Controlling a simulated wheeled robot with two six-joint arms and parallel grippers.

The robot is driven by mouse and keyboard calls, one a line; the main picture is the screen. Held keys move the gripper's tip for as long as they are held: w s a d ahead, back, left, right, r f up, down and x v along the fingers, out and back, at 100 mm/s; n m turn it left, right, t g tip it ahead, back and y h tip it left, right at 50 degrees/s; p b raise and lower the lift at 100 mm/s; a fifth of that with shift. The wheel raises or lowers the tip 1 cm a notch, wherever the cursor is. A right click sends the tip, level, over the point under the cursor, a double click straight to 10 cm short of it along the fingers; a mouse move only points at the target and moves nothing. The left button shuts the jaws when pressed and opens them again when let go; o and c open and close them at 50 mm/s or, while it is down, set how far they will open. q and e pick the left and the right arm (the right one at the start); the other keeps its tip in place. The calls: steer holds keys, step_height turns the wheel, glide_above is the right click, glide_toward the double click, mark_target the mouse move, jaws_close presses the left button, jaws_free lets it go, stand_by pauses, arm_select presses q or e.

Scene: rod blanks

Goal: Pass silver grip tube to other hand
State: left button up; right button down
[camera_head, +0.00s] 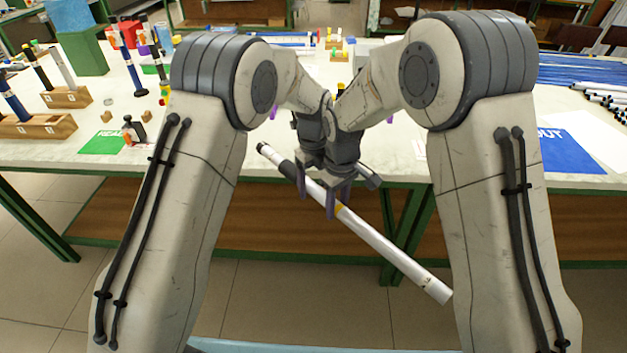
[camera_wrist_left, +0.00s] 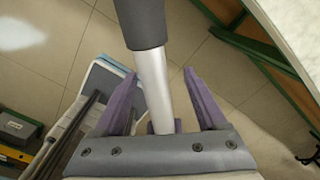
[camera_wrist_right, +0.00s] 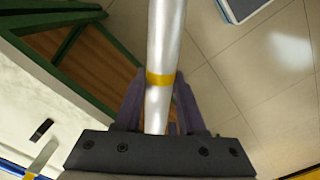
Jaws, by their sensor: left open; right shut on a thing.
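The silver grip tube (camera_head: 390,251) is held slanting in front of the table, its black grip end (camera_head: 285,166) up and to the left. My right gripper (camera_head: 338,203) is shut on it near the yellow band (camera_wrist_right: 160,79). My left gripper (camera_head: 302,186) is open around the tube, between the black grip and my right gripper. In the left wrist view, the silver part (camera_wrist_left: 153,90) passes between the open purple fingers (camera_wrist_left: 162,88), with the black grip (camera_wrist_left: 141,22) beyond. The two grippers are very close together, and their contact with the tube is partly hidden in the head view.
The white table (camera_head: 225,157) with green edge lies behind the arms. A blue card (camera_head: 570,150) and several rods (camera_head: 600,97) lie at right. Open floor lies below the tube.

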mark_target(337, 204)
arm_select(q)
jaws_close()
arm_select(e)
steer(key=shift+c, duration=2)
jaws_free()
steer(key=shift+r, duration=0.1)
step_height(337, 204, up, 12)
steer(key=s+d+f+m+y, duration=0.1)
steer(key=s+d, duration=0.1)
steer(key=s, duration=2.4)
steer(key=shift+s+f+m, duration=0.15)
steer(key=shift+s+m, duration=0.15)
steer(key=shift+s, duration=0.05)
steer(key=shift+d, duration=0.1)
